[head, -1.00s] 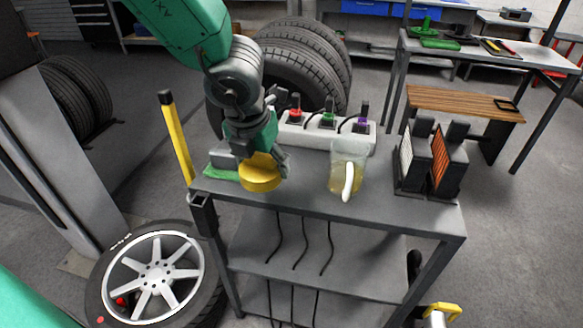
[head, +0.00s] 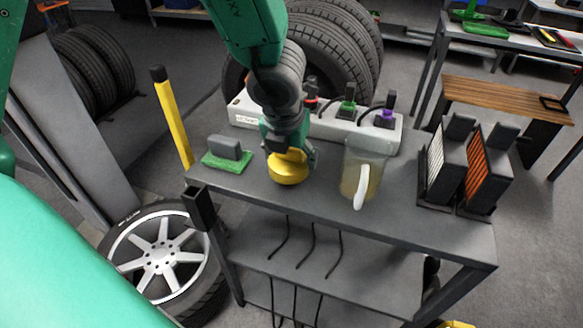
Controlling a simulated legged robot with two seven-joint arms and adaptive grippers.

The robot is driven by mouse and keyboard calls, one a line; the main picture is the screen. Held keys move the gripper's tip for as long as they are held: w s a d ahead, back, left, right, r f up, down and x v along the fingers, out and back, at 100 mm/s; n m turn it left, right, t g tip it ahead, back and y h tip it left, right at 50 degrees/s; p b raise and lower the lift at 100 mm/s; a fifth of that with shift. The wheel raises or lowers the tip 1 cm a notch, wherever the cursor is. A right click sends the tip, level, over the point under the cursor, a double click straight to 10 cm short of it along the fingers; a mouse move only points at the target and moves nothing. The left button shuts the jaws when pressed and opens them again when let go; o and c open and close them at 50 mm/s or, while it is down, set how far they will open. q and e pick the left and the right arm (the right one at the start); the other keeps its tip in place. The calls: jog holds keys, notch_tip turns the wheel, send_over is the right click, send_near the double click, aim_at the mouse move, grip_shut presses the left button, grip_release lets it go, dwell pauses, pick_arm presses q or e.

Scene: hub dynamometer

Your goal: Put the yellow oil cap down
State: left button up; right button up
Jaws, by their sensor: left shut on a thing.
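The yellow oil cap (head: 288,170) is at the front middle of the grey cart's top (head: 330,195), between a green block and a clear jug. My left gripper (head: 290,152) comes down from above and is shut on the cap. The cap is low over the cart top; I cannot tell whether it touches the surface. The gripper hides the cap's upper part. My right gripper is not in view.
A jug of yellowish liquid (head: 362,172) stands right of the cap. A green pad with a grey block (head: 227,153) lies left. A white power strip (head: 335,122) runs behind. Filter-like units (head: 465,165) stand at the right. A yellow post (head: 172,120) rises at the left corner.

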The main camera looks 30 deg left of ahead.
aim_at(285, 167)
pick_arm(q)
jog(key=shift+f, duration=1)
jog(key=shift+f+b, duration=0.15)
jog(key=shift+b, duration=0.25)
jog(key=o, duration=1.2)
jog(key=shift+c, duration=0.2)
jog(key=shift+r, duration=0.25)
jog(key=p+v, duration=0.5)
jog(key=v, duration=0.7)
jog(key=shift+s+f, duration=0.1)
jog(key=shift+s, duration=0.05)
